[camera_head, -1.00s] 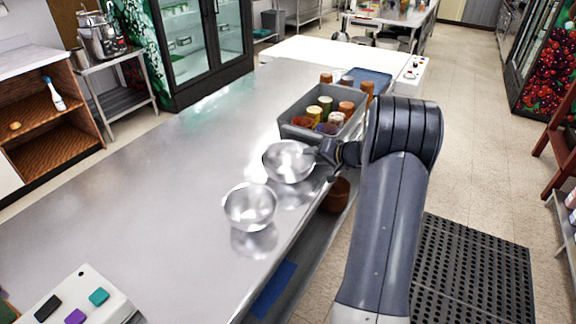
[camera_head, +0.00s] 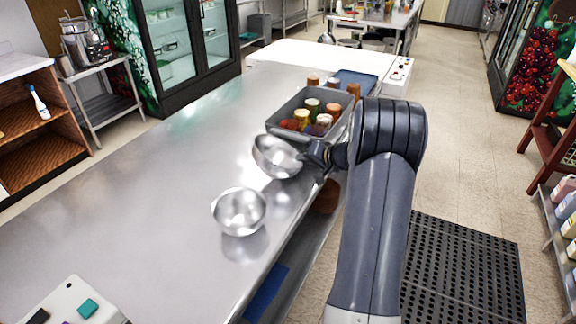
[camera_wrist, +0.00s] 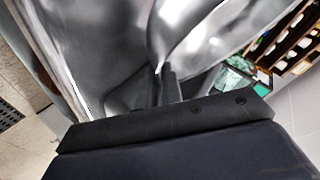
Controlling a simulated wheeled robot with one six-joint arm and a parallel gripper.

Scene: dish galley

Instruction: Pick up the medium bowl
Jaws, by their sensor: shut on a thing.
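Two shiny metal bowls show in the head view. My gripper (camera_head: 308,156) is shut on the rim of the farther one, the medium bowl (camera_head: 275,158), at its right side. This bowl is tilted, with its opening toward the upper left, and appears to be a little above the counter. In the wrist view, the dark fingers (camera_wrist: 160,86) pinch the bowl's thin wall, and its metal surface (camera_wrist: 95,50) fills much of the picture. The other metal bowl (camera_head: 239,212) stands upright on the counter, nearer to me and apart from the held one.
The steel counter (camera_head: 130,190) is clear to the left. A grey bin (camera_head: 283,134) with several jars stands just behind the held bowl. A blue tray (camera_head: 357,82) lies farther back. A white panel with coloured pieces (camera_head: 72,303) is at the lower left.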

